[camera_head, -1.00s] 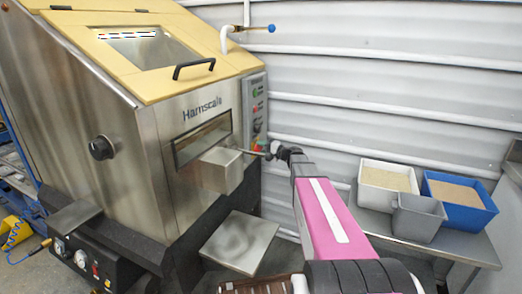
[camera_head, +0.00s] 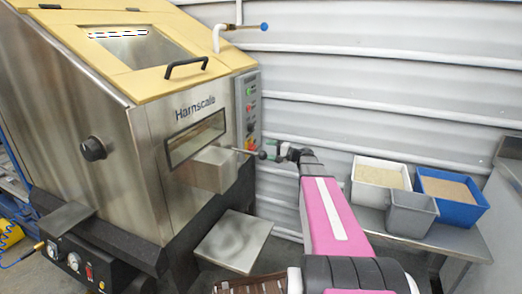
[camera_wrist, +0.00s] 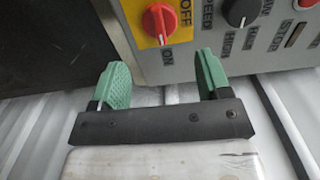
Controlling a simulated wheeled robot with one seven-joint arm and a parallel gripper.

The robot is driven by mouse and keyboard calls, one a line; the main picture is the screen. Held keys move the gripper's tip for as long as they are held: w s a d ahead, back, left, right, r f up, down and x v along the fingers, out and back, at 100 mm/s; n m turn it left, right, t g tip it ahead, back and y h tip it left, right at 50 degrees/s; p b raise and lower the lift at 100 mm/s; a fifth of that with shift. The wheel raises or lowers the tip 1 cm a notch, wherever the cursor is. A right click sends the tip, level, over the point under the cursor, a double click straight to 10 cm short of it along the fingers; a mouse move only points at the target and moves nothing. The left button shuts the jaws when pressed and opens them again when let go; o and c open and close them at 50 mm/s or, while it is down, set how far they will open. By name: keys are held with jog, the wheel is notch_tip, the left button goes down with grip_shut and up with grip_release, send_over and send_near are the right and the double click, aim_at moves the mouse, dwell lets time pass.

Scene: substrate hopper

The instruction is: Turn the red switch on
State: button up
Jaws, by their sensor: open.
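The red switch (camera_wrist: 159,22) is a rotary knob on a yellow plate, at the top of the wrist view, with OFF and ON printed beside it. In the head view my gripper (camera_head: 279,150) is just right of the grey control panel (camera_head: 242,90); the switch is too small there to make out clearly.
A rod with a black ball (camera_head: 262,155) sticks out from the hopper machine (camera_head: 120,140) close to my gripper. A black knob (camera_wrist: 240,10) sits right of the switch. White (camera_head: 378,194), grey (camera_head: 411,222) and blue (camera_head: 455,208) bins stand on a right-hand table.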

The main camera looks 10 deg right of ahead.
jog(key=shift+v, duration=1.5)
jog(key=s+a+f+n+g+h, duration=0.1)
jog(key=s+a+f+g+h, duration=0.2)
jog(key=s+f, duration=0.2)
jog(key=s+a+f+n+g+h, duration=0.2)
jog(key=s+a+f+g+h, duration=0.1)
jog(key=s+f, duration=0.3)
jog(key=s+a+f+n+g+h, duration=0.2)
jog(key=s+a+f+g+h, duration=0.1)
jog(key=s, duration=0.6)
jog(key=shift+a+f+h, duration=0.3)
jog(key=shift+a+f, duration=0.2)
jog(key=shift+f, duration=0.25)
jog(key=shift+a+f+h, duration=0.3)
jog(key=shift+a+f, duration=0.25)
jog(key=shift+f, duration=0.2)
jog(key=s+h, duration=0.1)
jog(key=s+d+f+n+h, duration=0.1)
jog(key=s, duration=0.1)
jog(key=s+h, duration=0.2)
jog(key=shift+s+d+f+n+g, duration=0.2)
jog(key=shift+d+f+n+g, duration=0.05)
jog(key=shift+n+g, duration=0.15)
jog(key=shift+s+d+h, duration=0.25)
jog(key=shift+s+h, duration=0.1)
jog(key=shift+h, duration=0.05)
